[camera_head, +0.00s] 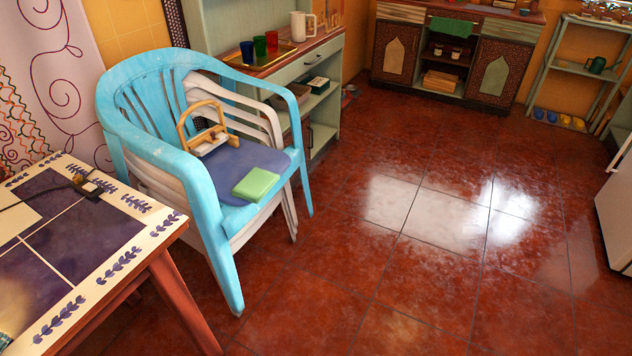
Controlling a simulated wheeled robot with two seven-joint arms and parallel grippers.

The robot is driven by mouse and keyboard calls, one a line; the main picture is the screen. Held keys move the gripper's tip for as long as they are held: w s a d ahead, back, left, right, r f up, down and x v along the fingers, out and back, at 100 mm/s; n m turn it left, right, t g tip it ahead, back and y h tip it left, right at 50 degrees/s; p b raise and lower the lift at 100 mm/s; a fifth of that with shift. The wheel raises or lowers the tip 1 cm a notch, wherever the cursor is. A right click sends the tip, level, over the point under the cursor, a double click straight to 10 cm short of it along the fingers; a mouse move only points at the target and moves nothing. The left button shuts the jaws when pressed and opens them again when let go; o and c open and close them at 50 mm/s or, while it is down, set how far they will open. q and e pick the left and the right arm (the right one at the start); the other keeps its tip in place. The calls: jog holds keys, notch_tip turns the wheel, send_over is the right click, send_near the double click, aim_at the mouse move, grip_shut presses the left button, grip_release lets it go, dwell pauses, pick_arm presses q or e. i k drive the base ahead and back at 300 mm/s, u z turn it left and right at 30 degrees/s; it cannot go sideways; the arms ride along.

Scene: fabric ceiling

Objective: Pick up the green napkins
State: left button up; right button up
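The green napkins (256,185) form a small flat light-green stack. They lie on the front right part of a blue-purple cushion (228,165) on the seat of a light-blue plastic chair (213,205). A wooden napkin holder or small rack with an arched handle (186,128) stands behind them on the same seat. Neither of my grippers shows in the head view.
A table with a purple-patterned cloth (125,222) stands at the lower left, close to the chair. White chairs (286,205) are stacked under the blue one. A green shelf unit (327,100) with a tray and cups is behind. A green cloth (452,27) hangs at the back cabinet. The red tiled floor (330,270) at right is clear.

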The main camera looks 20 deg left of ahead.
aim_at(254, 187)
jog(key=z, duration=0.1)
jog(key=i, duration=4.55)
jog(key=u, duration=5)
